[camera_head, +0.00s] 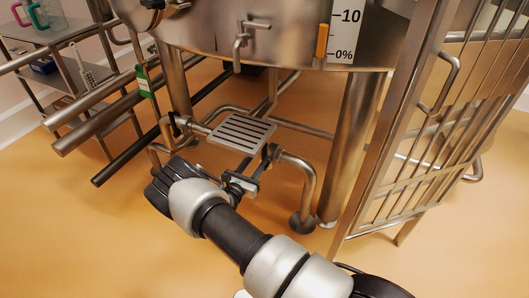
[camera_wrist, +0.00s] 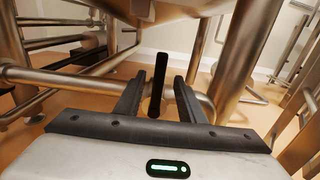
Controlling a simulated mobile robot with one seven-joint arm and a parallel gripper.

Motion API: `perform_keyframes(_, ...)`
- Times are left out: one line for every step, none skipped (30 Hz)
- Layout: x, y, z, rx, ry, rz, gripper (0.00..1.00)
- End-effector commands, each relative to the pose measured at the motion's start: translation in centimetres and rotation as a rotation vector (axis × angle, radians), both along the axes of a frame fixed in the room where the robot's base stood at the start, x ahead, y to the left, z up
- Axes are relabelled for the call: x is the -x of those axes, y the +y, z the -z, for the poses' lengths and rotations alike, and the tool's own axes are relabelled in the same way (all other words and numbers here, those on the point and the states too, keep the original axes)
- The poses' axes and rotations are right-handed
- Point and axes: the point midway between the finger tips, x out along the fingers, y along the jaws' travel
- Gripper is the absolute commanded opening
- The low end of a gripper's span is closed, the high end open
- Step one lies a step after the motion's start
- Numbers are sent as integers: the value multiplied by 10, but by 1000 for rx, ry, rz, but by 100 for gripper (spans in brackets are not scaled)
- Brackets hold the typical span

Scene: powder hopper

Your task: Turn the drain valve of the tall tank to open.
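The tall tank (camera_head: 285,45) is a steel vessel on legs at the top of the head view. A black bar-shaped handle (camera_wrist: 157,85), which looks like the drain valve's lever, stands upright in the middle of the wrist view. My gripper (camera_wrist: 158,98) is open, with a dark finger on each side of the handle and a gap on both sides. In the head view my gripper (camera_head: 243,182) is low under the tank, beside the pipework. The valve body is hard to make out there, partly hidden by my arm.
A slatted metal step (camera_head: 241,132) sits just above my gripper. A bent pipe (camera_head: 303,180) and a tank leg (camera_head: 350,145) stand to its right. A barred steel gate (camera_head: 440,150) is further right. A cart with cups (camera_head: 45,30) is at the left. Left foreground floor is clear.

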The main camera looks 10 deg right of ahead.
Motion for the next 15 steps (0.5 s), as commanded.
perform_keyframes(-9,-8,2,-1,-1,4,36)
perform_keyframes(-14,-12,2,-1,-1,3,36)
perform_keyframes(-21,-16,2,-2,-3,3,36)
perform_keyframes(-25,-19,2,-2,-3,3,36)
perform_keyframes(-29,-23,2,-1,-2,4,36)
perform_keyframes(-34,-26,1,-1,-2,2,36)
perform_keyframes(-38,-28,2,-2,-1,2,36)
perform_keyframes(-41,-31,2,-1,-1,2,36)
perform_keyframes(-45,-33,1,-1,-1,2,36)
perform_keyframes(-47,-35,1,-2,-1,2,36)
perform_keyframes(-49,-36,1,-2,-1,1,36)
perform_keyframes(-51,-37,1,-2,-1,1,36)
perform_keyframes(-52,-39,1,-1,0,1,36)
perform_keyframes(-53,-39,1,-1,0,1,36)
perform_keyframes(-54,-40,0,-1,0,1,36)
